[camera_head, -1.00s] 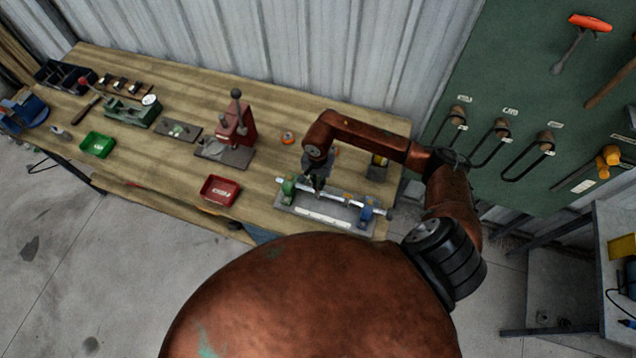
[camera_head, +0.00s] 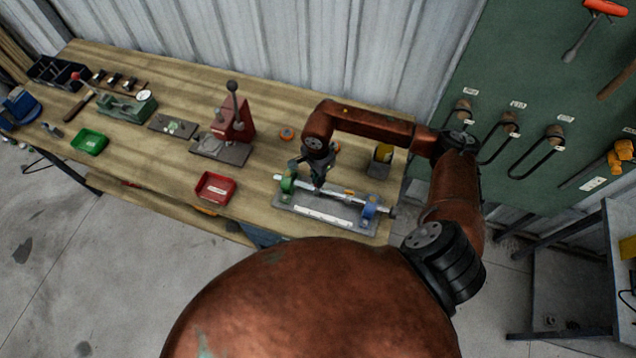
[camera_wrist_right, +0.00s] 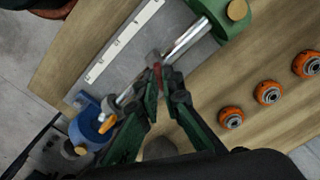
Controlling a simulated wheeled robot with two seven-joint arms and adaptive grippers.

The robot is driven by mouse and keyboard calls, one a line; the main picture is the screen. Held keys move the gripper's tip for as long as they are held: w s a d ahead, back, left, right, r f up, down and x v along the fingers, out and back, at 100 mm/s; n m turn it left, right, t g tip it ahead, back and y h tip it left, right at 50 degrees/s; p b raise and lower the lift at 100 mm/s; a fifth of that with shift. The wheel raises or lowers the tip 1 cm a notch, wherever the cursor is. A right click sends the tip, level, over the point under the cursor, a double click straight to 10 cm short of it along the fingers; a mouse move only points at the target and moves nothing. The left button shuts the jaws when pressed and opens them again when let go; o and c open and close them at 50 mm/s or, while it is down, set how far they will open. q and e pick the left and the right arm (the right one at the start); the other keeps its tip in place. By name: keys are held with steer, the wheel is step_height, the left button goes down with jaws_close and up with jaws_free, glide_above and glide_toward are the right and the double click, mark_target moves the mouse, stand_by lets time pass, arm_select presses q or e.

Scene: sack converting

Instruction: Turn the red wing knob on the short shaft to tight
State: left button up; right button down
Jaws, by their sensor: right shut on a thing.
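A silver shaft (camera_wrist_right: 188,41) lies across a grey fixture between a green block (camera_head: 287,184) and a blue block (camera_head: 370,207). My right gripper (camera_wrist_right: 158,84) is over the shaft in the wrist view, its green fingers closed together. A small reddish piece (camera_wrist_right: 155,72), seemingly the red wing knob, is between the fingertips and mostly hidden by them. How far the knob is turned cannot be read. In the head view the right gripper (camera_head: 318,183) is at the shaft near the green block. My left gripper is not in view.
A white scale strip (camera_wrist_right: 124,40) runs along the fixture. Several orange rollers (camera_wrist_right: 268,92) lie on the bench beside it. A red tray (camera_head: 215,188) and a red press (camera_head: 235,122) stand to the left. A yellow-topped block (camera_head: 383,153) stands behind the fixture.

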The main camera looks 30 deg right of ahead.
steer(key=m+b, duration=0.4)
steer(key=m, duration=0.2)
steer(key=shift+f+b, duration=0.2)
steer(key=shift+b, duration=0.1)
steer(key=m+b, duration=0.1)
steer(key=m, duration=0.2)
steer(key=shift+r+m+b, duration=0.1)
steer(key=shift+m+b, duration=0.2)
steer(key=shift+b, duration=0.1)
steer(key=shift+m+b, duration=0.5)
steer(key=shift+m, duration=0.7)
steer(key=shift+r, duration=0.1)
steer(key=c, duration=2.1)
jaws_free()
steer(key=shift+r, duration=0.15)
step_height(320, 180, up, 12)
steer(key=shift+f, duration=0.2)
